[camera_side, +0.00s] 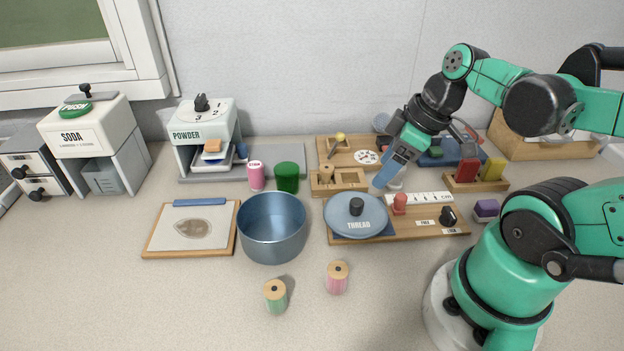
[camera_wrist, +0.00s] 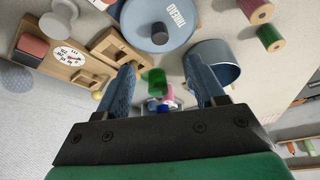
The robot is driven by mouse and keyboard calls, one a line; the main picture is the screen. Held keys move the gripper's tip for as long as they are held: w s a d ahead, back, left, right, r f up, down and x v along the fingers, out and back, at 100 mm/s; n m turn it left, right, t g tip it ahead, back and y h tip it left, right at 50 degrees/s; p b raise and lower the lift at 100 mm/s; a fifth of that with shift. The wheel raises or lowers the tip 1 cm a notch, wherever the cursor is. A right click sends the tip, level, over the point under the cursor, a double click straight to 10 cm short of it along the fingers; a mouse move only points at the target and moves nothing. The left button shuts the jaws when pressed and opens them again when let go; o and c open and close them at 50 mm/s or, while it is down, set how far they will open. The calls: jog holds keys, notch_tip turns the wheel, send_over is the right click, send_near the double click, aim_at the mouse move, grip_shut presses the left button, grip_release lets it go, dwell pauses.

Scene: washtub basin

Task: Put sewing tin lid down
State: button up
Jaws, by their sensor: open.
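The blue-grey round lid marked THREAD (camera_side: 350,224), with a dark knob on top, sits flat over a blue pad (camera_side: 388,226) at the left end of a wooden board. The lid also shows at the top of the wrist view (camera_wrist: 172,12). The open blue metal tin (camera_side: 273,228) stands left of the lid, and its rim and side show in the wrist view (camera_wrist: 215,62). My gripper (camera_side: 384,181) is above and behind the lid's right side, apart from it. In the wrist view its two blue fingers (camera_wrist: 160,66) are spread with nothing held between them.
A red peg (camera_side: 400,204) and dark knob (camera_side: 447,216) stand on the board right of the lid. Wooden trays (camera_side: 339,182) lie behind. Green (camera_side: 276,296) and pink (camera_side: 337,278) spools stand in front. A clipboard (camera_side: 191,228) lies left of the tin. The front table is mostly clear.

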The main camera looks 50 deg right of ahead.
jog(key=w+a+r+m+t+h, duration=0.1)
jog(key=w+a+r+m+t, duration=0.1)
jog(key=w+a, duration=0.3)
jog(key=shift+w+a+r+m+t, duration=0.2)
jog(key=shift+w+a+m+t, duration=0.3)
jog(key=shift+m, duration=0.4)
